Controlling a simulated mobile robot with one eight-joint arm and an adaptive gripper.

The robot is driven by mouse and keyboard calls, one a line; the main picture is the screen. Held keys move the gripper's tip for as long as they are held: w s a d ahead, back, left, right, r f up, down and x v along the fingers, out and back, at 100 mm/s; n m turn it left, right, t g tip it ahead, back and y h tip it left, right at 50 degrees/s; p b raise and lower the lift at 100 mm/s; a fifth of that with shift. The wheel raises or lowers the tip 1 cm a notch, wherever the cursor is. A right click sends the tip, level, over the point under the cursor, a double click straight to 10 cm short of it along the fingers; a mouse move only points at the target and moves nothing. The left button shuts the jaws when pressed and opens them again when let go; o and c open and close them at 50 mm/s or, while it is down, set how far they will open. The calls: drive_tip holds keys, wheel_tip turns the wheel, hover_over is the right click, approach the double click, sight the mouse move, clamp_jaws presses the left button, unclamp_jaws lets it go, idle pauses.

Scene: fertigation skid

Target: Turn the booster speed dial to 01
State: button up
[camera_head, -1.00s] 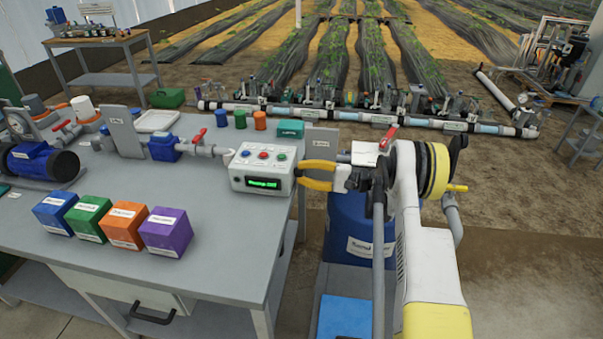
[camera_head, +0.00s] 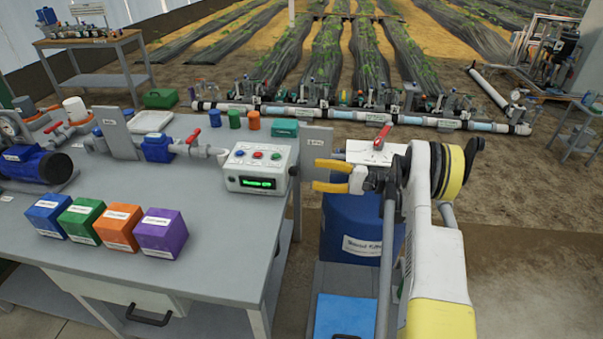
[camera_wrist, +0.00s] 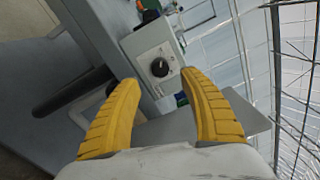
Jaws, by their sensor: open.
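The white control box (camera_head: 258,168) stands near the right end of the grey bench. It has coloured buttons on top and a lit green display (camera_head: 258,183) on its front; I cannot read the text surely. In the wrist view, a round black dial (camera_wrist: 160,67) sits on a pale side face of the box (camera_wrist: 143,42). My gripper (camera_head: 315,175) is open and empty, just right of the box and apart from it. The wrist view shows both yellow fingers (camera_wrist: 159,79) spread, with the dial between and beyond their tips.
Blue, green, orange and purple boxes (camera_head: 162,233) line the bench front. A grey upright plate (camera_head: 318,147) stands behind my gripper. A blue pump (camera_head: 35,165) and pipework with a red-handled valve (camera_head: 192,137) are to the left. A blue drum (camera_head: 352,230) stands below.

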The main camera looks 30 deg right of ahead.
drive_tip(key=v, duration=0.5)
idle(0.4)
